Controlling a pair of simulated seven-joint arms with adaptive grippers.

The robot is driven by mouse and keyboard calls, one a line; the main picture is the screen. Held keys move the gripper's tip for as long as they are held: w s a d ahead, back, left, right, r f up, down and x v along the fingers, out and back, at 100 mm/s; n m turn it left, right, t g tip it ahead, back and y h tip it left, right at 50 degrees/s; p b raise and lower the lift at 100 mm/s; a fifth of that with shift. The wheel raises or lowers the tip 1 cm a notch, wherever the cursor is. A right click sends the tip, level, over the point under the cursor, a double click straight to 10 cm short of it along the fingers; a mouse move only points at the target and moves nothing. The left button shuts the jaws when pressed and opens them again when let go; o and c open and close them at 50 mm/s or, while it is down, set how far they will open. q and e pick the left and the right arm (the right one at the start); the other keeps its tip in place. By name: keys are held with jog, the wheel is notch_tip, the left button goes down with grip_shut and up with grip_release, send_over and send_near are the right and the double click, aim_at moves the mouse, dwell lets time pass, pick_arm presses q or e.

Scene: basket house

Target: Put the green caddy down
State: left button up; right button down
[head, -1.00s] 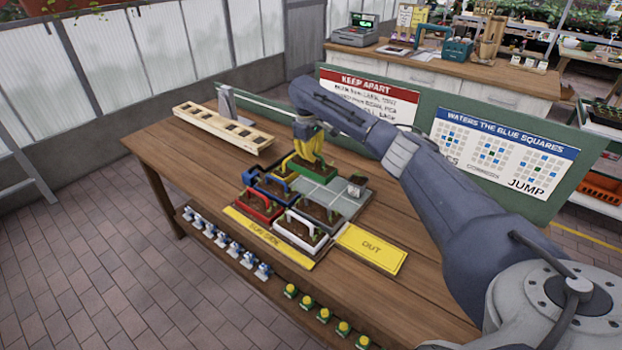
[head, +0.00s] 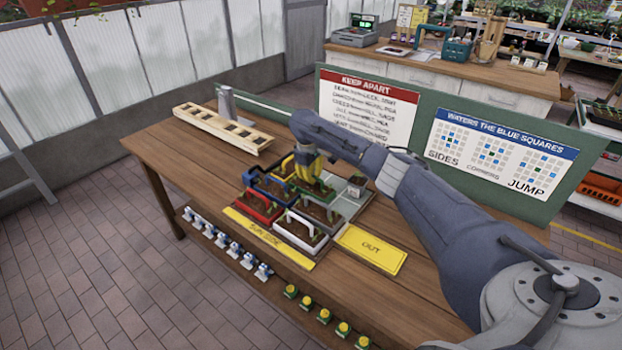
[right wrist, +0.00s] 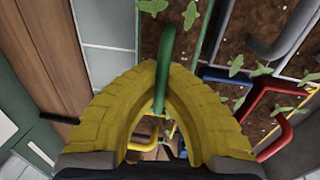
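My right gripper (head: 308,167) has its yellow fingers closed around the handle of the green caddy. The caddy (head: 318,190) is at the middle of the grey tiled grid (head: 347,206), upright, with soil and seedlings in it. I cannot tell whether its base touches the tile. In the right wrist view its green handle (right wrist: 166,60) passes between the fingertips. Blue (head: 268,184), red (head: 259,208) and white (head: 299,236) caddies stand close to its left and front. A yellow handle (right wrist: 146,138) shows below the fingers in the wrist view. My left gripper is out of view.
Yellow "SUN SIDE" (head: 265,238) and "OUT" (head: 371,249) plates lie in front. A wooden rack (head: 222,128) is at the back left; a sign board (head: 440,150) stands behind.

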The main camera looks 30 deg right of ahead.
aim_at(308, 187)
jog(key=shift+f, duration=0.1)
jog(key=c, duration=1.6)
grip_release()
notch_tip(308, 187, up, 12)
jog(key=a, duration=0.1)
jog(key=shift+s+a, duration=0.2)
